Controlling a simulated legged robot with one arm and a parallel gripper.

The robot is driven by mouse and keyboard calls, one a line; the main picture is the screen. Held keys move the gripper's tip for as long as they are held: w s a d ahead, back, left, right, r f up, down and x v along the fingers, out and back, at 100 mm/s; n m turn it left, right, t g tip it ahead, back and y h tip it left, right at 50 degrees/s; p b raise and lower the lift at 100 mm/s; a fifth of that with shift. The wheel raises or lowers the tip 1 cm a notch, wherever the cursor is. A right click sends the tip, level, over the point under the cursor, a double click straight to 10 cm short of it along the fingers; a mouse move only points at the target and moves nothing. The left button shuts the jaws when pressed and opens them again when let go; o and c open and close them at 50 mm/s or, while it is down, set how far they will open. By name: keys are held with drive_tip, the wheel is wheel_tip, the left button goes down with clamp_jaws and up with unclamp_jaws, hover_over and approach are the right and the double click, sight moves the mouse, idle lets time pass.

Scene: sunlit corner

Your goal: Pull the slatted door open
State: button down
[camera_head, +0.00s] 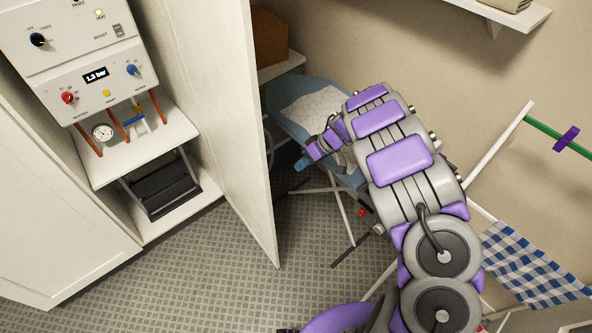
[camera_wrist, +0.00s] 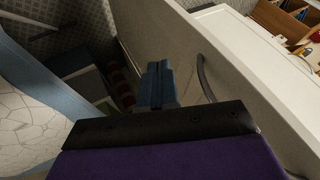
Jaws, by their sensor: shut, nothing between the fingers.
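The white door (camera_head: 222,110) stands swung outward from the boiler cupboard, so the inside shows. Its visible inner face looks plain; I make out no slats. In the wrist view the door (camera_wrist: 240,85) runs along the right, with a dark curved handle (camera_wrist: 206,78) on its face. My gripper (camera_head: 303,163) is on the far side of the door, to the right of its free edge in the head view. In the wrist view my gripper (camera_wrist: 157,85) has its blue fingers together and empty, left of the handle and apparently apart from it.
The cupboard holds a boiler panel (camera_head: 85,70), a gauge (camera_head: 103,132) and a black step stool (camera_head: 162,187). An ironing board (camera_head: 300,100) stands behind my arm. A drying rack with a checked cloth (camera_head: 530,262) is at right. Tiled floor (camera_head: 190,270) is clear before the cupboard.

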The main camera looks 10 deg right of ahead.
drive_tip(key=s+a+f+b, duration=0.1)
drive_tip(key=a+f+b, duration=0.1)
drive_tip(key=a+f, duration=0.5)
drive_tip(key=shift+s+a+f, duration=0.15)
drive_tip(key=shift+s+a, duration=0.1)
drive_tip(key=shift+a, duration=0.3)
drive_tip(key=shift+d, duration=0.1)
